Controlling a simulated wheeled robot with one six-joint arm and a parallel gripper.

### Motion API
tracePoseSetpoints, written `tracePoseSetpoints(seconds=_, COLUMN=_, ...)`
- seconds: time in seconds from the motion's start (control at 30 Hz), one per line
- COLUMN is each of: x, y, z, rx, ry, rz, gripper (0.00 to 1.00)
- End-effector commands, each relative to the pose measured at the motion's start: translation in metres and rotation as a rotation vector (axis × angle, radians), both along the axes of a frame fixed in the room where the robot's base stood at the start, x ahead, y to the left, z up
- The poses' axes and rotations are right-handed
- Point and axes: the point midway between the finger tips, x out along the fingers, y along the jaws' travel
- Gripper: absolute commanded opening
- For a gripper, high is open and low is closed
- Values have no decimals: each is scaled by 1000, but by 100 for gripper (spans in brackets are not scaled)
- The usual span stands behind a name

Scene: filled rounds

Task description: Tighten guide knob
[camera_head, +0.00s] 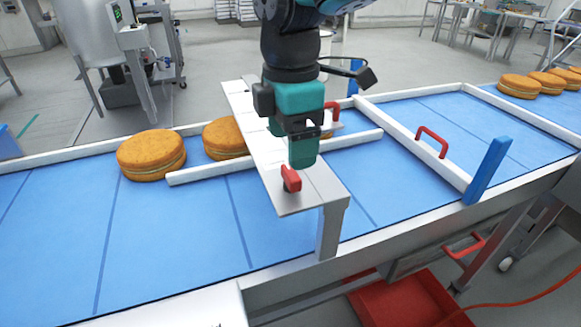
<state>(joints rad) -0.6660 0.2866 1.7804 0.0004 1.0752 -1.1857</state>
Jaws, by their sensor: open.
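A red guide knob (291,179) sits on the near part of a pale metal bridge plate (314,197) that spans the blue conveyor. My gripper (296,152), with teal fingers, points down just above and behind the near knob. It is open and holds nothing that I can see. Whether a fingertip touches the knob I cannot tell. A white guide rail (205,174) runs along the belt beneath the plate.
Round filled cakes (151,155) lie on the blue belt (180,225) left of the bridge; one (222,137) is partly hidden by the plate. More cakes (519,86) lie far right. A white gate bar (410,140) with a red handle (432,140) crosses the belt. A red bin (405,302) stands below.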

Motion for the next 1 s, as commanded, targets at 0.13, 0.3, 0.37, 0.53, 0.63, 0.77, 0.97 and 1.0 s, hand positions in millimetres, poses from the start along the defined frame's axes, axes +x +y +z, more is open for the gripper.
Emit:
tracePoseSetpoints(seconds=0.13, x=-1, y=0, z=-30, rx=-2, ry=4, rz=0, gripper=81)
tracePoseSetpoints(seconds=0.3, x=0, y=0, z=-52, rx=-2, ry=2, rz=0, gripper=81)
tracePoseSetpoints(seconds=0.37, x=0, y=0, z=-56, rx=0, ry=1, rz=0, gripper=81)
tracePoseSetpoints(seconds=0.53, x=0, y=0, z=-61, rx=0, ry=0, rz=0, gripper=81)
tracePoseSetpoints(seconds=0.63, x=0, y=0, z=-61, rx=0, ry=-1, rz=0, gripper=81)
tracePoseSetpoints(seconds=0.77, x=0, y=0, z=-60, rx=0, ry=-1, rz=-1, gripper=72)
tracePoseSetpoints(seconds=0.97, x=0, y=0, z=-60, rx=0, ry=0, rz=0, gripper=32)
tracePoseSetpoints(seconds=1.0, x=0, y=0, z=-60, rx=0, ry=0, rz=0, gripper=32)
